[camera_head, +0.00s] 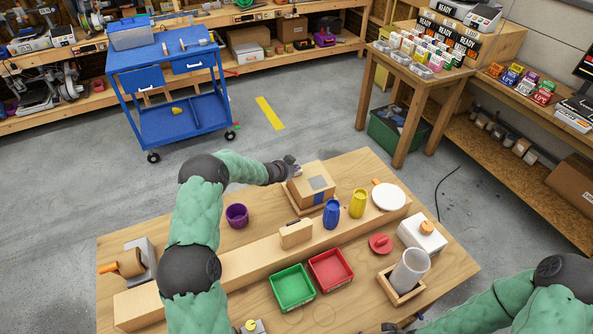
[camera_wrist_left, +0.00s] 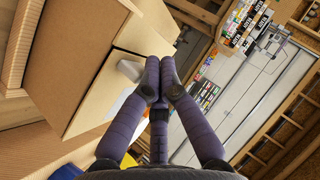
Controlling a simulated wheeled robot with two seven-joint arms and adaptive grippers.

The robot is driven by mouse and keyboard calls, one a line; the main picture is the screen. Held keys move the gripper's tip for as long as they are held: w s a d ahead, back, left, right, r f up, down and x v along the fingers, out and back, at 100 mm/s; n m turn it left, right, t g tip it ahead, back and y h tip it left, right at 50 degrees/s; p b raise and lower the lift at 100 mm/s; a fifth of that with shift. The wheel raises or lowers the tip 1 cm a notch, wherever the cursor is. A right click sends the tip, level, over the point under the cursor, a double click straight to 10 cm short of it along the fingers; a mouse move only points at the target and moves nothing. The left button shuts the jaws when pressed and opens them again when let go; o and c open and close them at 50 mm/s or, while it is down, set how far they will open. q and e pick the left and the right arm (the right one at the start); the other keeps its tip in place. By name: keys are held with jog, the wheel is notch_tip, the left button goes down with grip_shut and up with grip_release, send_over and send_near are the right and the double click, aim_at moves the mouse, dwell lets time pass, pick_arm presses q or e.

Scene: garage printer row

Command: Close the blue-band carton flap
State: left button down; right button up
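The carton (camera_head: 303,194) with a blue band (camera_head: 319,198) and a grey patch on top stands on the far side of the wooden table. In the left wrist view the carton (camera_wrist_left: 75,65) fills the left side, tilted by the camera angle. My left gripper (camera_head: 292,165) is at the carton's far upper-left edge. In the left wrist view the fingers of my left gripper (camera_wrist_left: 160,68) are together, beside the carton's pale top; nothing shows between them. Whether they touch the carton is unclear. My right arm enters at the lower right; its gripper tips (camera_head: 390,326) barely show at the bottom edge.
A blue cup (camera_head: 331,214) and yellow cup (camera_head: 358,203) stand close to the carton's right. A purple cup (camera_head: 237,216) is left of it. A small wooden block (camera_head: 296,234), green tray (camera_head: 292,289) and red tray (camera_head: 331,271) are nearer.

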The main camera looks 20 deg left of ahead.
pick_arm(q)
jog(key=shift+s+d+f+b, duration=0.25)
jog(key=shift+s+d+b, duration=0.1)
jog(key=v, duration=1.2)
jog(key=shift+a+r, duration=0.2)
jog(key=shift+w+f, duration=0.1)
